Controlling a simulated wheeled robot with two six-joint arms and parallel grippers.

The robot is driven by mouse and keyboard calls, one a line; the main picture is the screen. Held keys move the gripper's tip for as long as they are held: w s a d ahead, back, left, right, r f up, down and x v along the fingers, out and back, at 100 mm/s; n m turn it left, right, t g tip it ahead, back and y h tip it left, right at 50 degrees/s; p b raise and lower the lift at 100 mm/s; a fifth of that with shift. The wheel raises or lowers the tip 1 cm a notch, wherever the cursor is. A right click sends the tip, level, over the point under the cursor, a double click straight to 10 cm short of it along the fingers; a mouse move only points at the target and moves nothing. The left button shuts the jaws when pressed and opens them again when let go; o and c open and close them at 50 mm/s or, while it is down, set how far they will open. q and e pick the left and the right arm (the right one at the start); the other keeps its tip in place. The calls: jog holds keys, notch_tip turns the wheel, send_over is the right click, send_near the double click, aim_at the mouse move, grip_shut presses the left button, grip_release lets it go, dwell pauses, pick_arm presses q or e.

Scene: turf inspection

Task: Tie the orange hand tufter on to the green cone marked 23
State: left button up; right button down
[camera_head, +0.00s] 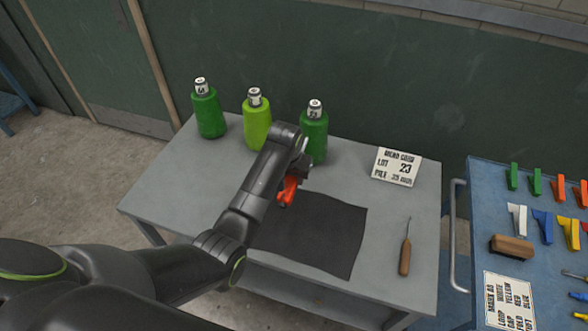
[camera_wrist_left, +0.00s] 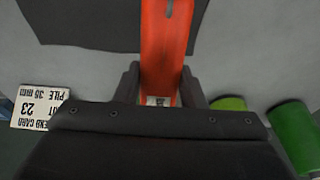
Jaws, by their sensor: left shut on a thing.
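My left gripper (camera_head: 297,175) is shut on the orange hand tufter (camera_head: 288,191) and holds it over the grey table, near the back edge of the dark mat. The tufter also fills the space between the fingers in the left wrist view (camera_wrist_left: 166,45). Two dark green cones, one at left (camera_head: 208,112) and one at right (camera_head: 314,136), stand upright at the back with a lime green cone (camera_head: 257,124) between them. Their top labels are too small to read surely. The right cone is just behind my gripper, partly covered by it. My right gripper is out of view.
A mend card (camera_head: 397,166) reading lot 23 lies at the table's back right. The dark mat (camera_head: 330,235) lies at the front middle. A wooden-handled hook (camera_head: 405,256) lies right of it. A blue cart (camera_head: 455,285) with coloured clips and a brush (camera_head: 512,249) stands at the right.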

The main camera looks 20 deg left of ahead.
aim_at(286, 191)
pick_arm(q)
jog(key=shift+s, duration=2.45)
